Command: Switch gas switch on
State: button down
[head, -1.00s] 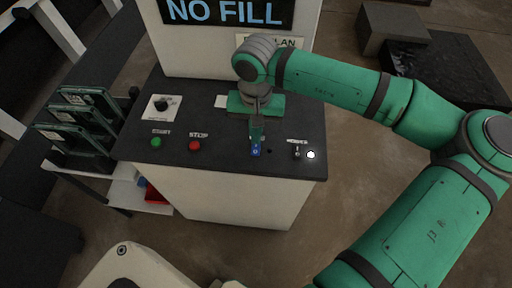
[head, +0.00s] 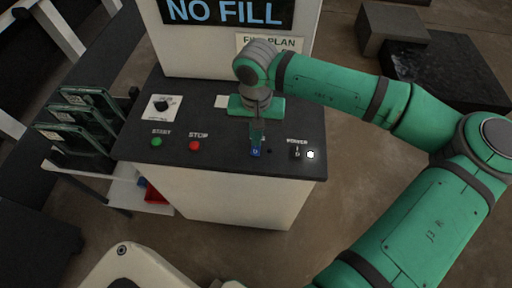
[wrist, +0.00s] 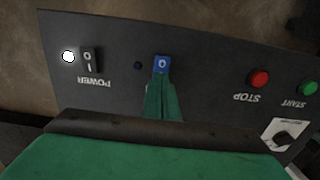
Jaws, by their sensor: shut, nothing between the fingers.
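The blue rocker switch (head: 255,153), marked with a small white 0, sits on the dark top of the control panel (head: 225,166). It also shows in the wrist view (wrist: 162,63). Its label is not visible, and my fingers cover part of it. A small dark unlit lamp (wrist: 137,65) is beside it, also in the head view (head: 269,151). My gripper (head: 256,141) is shut and empty, with its fingertips at the switch's edge nearer the sign. In the wrist view the fingers (wrist: 160,96) overlap the switch; I cannot tell whether they touch it.
The black POWER rocker (head: 296,153) and a lit white lamp (head: 310,155) are right of the blue switch. The red STOP button (head: 194,146), green START button (head: 156,142) and black knob (head: 162,105) are left. The NO FILL sign (head: 224,11) stands behind.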

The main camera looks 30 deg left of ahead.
jog(key=shift+f, duration=0.2)
jog(key=shift+w+r, duration=0.1)
jog(key=shift+r, duration=3.4)
